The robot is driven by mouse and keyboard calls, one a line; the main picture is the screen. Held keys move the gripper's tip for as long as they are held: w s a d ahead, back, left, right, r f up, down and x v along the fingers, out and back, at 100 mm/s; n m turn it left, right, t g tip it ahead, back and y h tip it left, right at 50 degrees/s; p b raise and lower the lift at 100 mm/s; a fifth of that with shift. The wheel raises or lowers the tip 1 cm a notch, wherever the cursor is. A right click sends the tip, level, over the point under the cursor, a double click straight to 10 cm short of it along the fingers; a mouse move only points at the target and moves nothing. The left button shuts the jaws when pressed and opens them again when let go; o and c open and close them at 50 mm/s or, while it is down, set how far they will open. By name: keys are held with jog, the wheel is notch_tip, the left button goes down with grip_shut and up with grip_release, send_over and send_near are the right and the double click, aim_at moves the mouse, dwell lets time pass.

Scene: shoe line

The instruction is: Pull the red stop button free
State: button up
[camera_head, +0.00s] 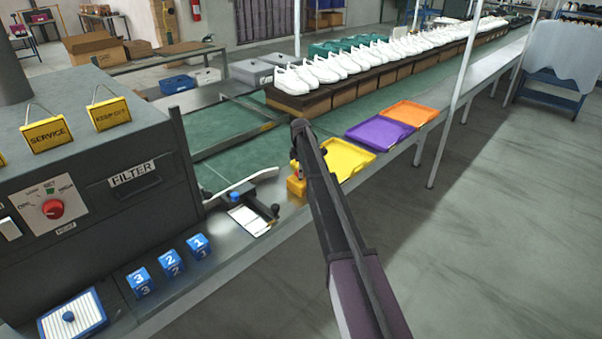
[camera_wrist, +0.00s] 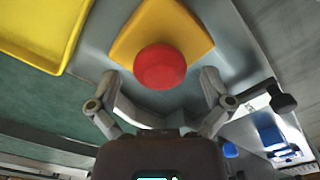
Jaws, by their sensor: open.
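The red stop button (camera_wrist: 160,67) is a round mushroom head on a yellow box (camera_wrist: 192,33) in the wrist view. My gripper (camera_wrist: 162,84) is open, with one finger on each side of the button's near edge. I cannot tell whether a finger touches it. In the head view the yellow box (camera_head: 296,187) stands on the grey ledge beside the belt, and my arm (camera_head: 335,220) hides part of it. The button is mostly hidden there.
A yellow tray (camera_head: 347,158), a purple tray (camera_head: 380,132) and an orange tray (camera_head: 411,112) line the ledge beyond. A clamp-like device with a black knob (camera_wrist: 283,102) lies near the box. White shoes (camera_head: 330,68) stand along the belt.

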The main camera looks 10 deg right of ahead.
jog(key=c, duration=1.3)
jog(key=shift+r+p, duration=0.75)
jog(key=shift+p, duration=0.05)
jog(key=shift+w, duration=0.1)
jog(key=shift+c, duration=0.2)
jog(key=o, duration=1.3)
jog(key=shift+r, duration=0.1)
jog(key=shift+o, duration=0.2)
jog(key=shift+f, duration=0.2)
